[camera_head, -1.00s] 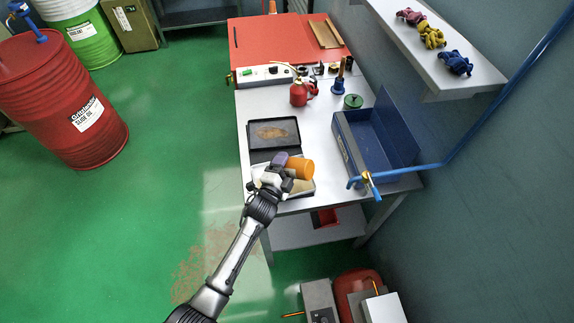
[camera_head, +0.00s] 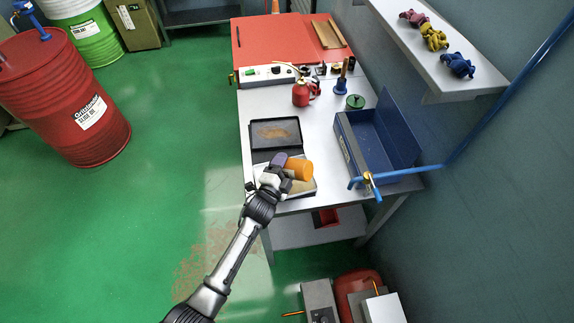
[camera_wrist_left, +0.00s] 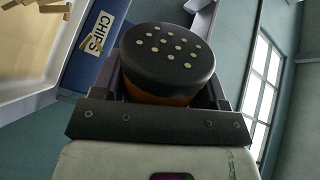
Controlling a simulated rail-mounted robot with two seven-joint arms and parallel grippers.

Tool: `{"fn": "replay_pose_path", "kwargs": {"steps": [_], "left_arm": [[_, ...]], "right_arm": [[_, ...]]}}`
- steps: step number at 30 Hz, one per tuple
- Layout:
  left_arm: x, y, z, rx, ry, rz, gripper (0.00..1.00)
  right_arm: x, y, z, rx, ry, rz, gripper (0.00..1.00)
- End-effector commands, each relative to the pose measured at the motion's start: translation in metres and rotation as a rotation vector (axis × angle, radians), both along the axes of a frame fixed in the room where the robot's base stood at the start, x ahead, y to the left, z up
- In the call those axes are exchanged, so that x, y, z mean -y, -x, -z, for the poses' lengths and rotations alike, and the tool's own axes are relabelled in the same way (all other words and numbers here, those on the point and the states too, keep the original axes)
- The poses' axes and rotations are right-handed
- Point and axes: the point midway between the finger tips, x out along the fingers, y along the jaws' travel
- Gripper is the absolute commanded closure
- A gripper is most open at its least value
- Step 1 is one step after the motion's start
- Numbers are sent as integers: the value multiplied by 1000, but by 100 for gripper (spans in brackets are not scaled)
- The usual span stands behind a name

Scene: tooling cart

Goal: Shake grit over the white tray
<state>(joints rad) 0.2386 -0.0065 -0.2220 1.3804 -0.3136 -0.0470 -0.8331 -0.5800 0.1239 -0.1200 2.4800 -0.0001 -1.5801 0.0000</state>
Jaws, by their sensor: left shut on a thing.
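My left gripper (camera_head: 284,174) is shut on an orange shaker (camera_head: 299,169). It holds the shaker tipped on its side over the white tray (camera_head: 303,189) at the near end of the bench. The arm and shaker hide part of the tray. In the left wrist view the shaker's black lid with pale holes (camera_wrist_left: 167,55) faces the camera, between the fingers. The tray (camera_wrist_left: 35,103) shows at the upper left there, with a tan inside. No falling grit can be made out. My right gripper is not in view.
A black tray (camera_head: 254,155) with a brown patch lies just behind. A blue open box (camera_head: 358,157) stands to the right; a CHIPS label (camera_wrist_left: 97,34) shows in the wrist view. A blue pipe (camera_head: 420,168) crosses the right side.

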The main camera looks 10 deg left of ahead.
Motion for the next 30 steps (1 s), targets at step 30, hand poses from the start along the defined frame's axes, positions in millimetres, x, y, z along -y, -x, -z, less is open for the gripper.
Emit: {"fn": "replay_pose_path", "kwargs": {"steps": [30], "left_arm": [[-32,17,-1,2,0,0,66]], "right_arm": [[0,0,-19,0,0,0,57]]}}
